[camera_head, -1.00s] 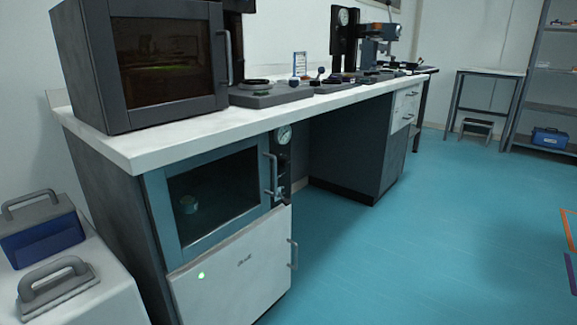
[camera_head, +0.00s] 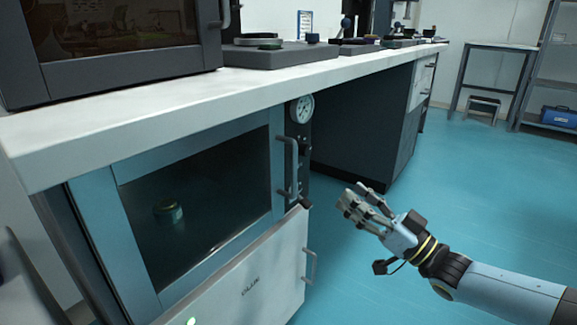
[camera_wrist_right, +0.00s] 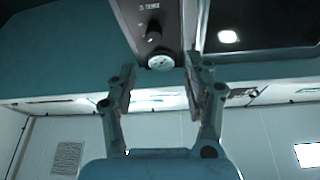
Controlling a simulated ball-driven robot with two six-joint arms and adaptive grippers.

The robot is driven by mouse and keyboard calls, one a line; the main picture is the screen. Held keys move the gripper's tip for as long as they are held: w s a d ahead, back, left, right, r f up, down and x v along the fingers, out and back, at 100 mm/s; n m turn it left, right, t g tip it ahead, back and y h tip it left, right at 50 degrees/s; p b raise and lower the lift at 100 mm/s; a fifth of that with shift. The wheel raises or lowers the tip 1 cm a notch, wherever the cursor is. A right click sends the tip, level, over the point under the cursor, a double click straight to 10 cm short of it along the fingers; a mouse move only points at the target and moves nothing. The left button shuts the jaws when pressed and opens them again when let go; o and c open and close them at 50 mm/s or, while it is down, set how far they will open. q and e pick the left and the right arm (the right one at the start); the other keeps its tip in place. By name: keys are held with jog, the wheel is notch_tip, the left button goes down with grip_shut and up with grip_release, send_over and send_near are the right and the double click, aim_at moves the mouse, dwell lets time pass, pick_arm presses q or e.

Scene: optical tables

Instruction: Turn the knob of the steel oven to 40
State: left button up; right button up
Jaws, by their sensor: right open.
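The oven under the bench has a steel-blue frame (camera_head: 95,235) and a dark glass door, with a narrow dark control panel at its right side. In the right wrist view, a dark round knob (camera_wrist_right: 153,35) sits on that panel near a pale round gauge (camera_wrist_right: 160,62). The gauge also shows in the head view (camera_head: 302,108). My right gripper (camera_head: 358,198) is open and empty, to the right of the oven and apart from it. In the wrist view its fingers (camera_wrist_right: 162,85) frame the space below the gauge. The knob's setting cannot be read. My left gripper is not in view.
The door handle (camera_head: 290,165) stands out close to the control panel. A pale lower panel (camera_head: 250,285) has its own handle (camera_head: 311,266). The white benchtop (camera_head: 130,125) overhangs above and carries a dark oven (camera_head: 120,65).

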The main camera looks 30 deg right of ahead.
aim_at(309, 152)
jog(key=shift+n+y, duration=0.4)
jog(key=shift+n, duration=0.1)
jog(key=b+x, duration=0.1)
jog(key=x, duration=0.3)
jog(key=d+x, duration=0.1)
jog(key=x, duration=0.3)
jog(key=b+x, duration=0.1)
jog(key=x, duration=0.3)
jog(key=shift+w+d+r+b, duration=0.1)
jog(key=shift+w+d+b, duration=0.15)
jog(key=shift+w+b, duration=0.15)
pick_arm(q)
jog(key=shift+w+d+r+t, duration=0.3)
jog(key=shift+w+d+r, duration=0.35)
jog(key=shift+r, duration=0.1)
pick_arm(e)
jog(key=shift+w+a+r, duration=0.1)
jog(key=shift+w+r, duration=0.1)
jog(key=shift+w, duration=0.1)
grip_shut()
